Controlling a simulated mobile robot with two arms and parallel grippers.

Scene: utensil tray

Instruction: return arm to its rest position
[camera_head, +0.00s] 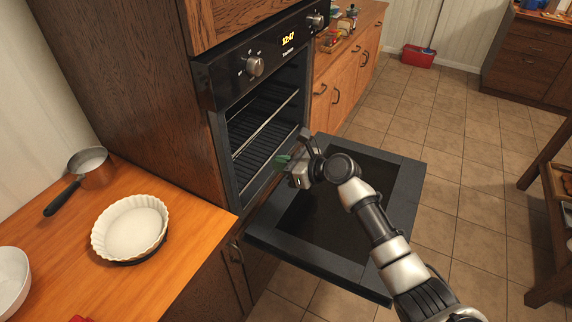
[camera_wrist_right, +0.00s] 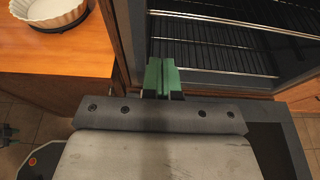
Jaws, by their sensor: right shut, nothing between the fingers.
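My right gripper (camera_head: 283,161) is over the lowered oven door (camera_head: 405,200), near the front of the oven opening. In the right wrist view its green fingertips (camera_wrist_right: 162,76) are together with nothing between them. My right arm reaches in from the lower right of the head view.
The oven (camera_head: 222,98) stands open, with wire racks (camera_head: 262,125) inside. On the wooden counter (camera_head: 190,215) are a white fluted dish (camera_head: 130,228), a saucepan (camera_head: 92,168) and a white bowl (camera_head: 10,280). A red bin (camera_head: 418,57) stands on the tiled floor. A wooden table is at right.

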